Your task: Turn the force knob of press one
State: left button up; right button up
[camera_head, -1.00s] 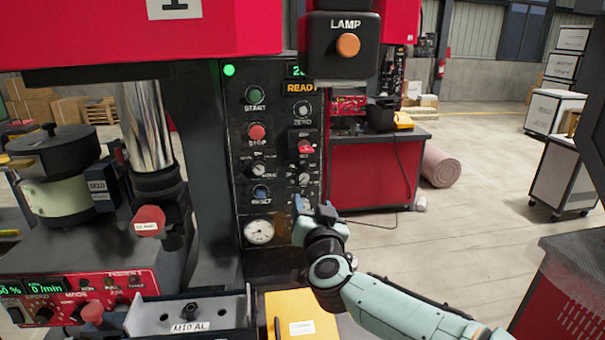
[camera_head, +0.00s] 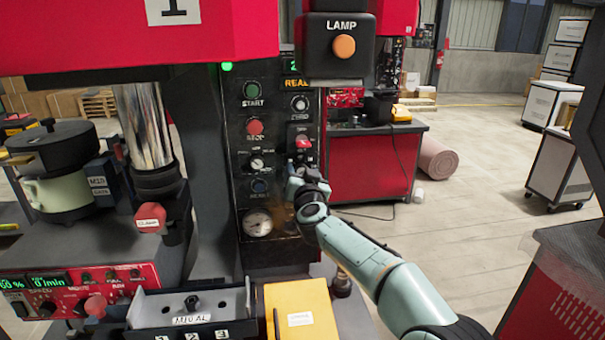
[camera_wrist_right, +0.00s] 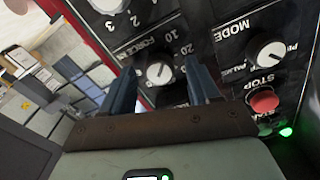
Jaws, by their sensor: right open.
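The force knob (camera_wrist_right: 160,72) is a small round white-faced knob with a pointer. It sits under a force label and beside a number scale on the black panel of press one (camera_head: 238,205). My right gripper (camera_wrist_right: 160,68) is open, with one blue finger on each side of the knob in the right wrist view. I cannot tell whether the fingers touch it. In the head view my right gripper (camera_head: 299,178) is at the panel's right column and hides the knob. My left gripper is not in view.
On the panel, the mode knob (camera_head: 256,163), the red stop button (camera_head: 255,127) and the green start button (camera_head: 253,89) are close by. The pressure gauge (camera_head: 257,223) is lower left of my gripper. The lamp box (camera_head: 335,48) hangs above. A yellow folder (camera_head: 300,312) lies below.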

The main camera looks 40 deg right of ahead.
jog(key=c, duration=1)
jog(key=shift+c, duration=0.2)
jog(key=m, duration=0.3)
jog(key=shift+m+p, duration=0.35)
jog(key=shift+m, duration=0.05)
jog(key=m, duration=0.4)
jog(key=shift+m, duration=0.3)
jog(key=m, duration=0.4)
jog(key=shift+b, duration=0.3)
jog(key=shift+d+f+m+y+b, duration=0.1)
jog(key=shift+m+y+b, duration=0.3)
jog(key=shift+m, duration=2)
